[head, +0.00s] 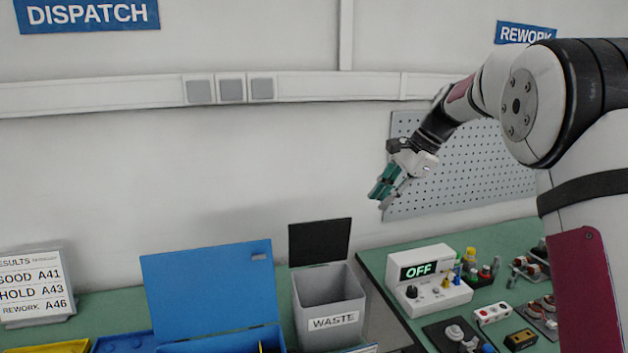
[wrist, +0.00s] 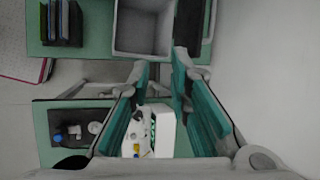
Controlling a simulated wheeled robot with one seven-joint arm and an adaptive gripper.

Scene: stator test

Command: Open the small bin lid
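The small grey bin labelled WASTE (head: 331,305) stands on the green bench. Its dark lid (head: 320,242) stands upright at the back edge, so the bin is open and its inside shows. In the wrist view the bin (wrist: 117,30) is at the top, with the dark lid (wrist: 188,22) along its right side. My gripper (head: 381,197) is in the air above and to the right of the bin, apart from it and the lid. In the wrist view its teal fingers (wrist: 160,66) are spread with nothing between them.
A blue box with a raised blue lid (head: 208,290) stands left of the bin. A white tester reading OFF (head: 432,283) and small parts stand on the right bench. A pegboard (head: 470,160) is on the wall behind my gripper. The air above the bin is clear.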

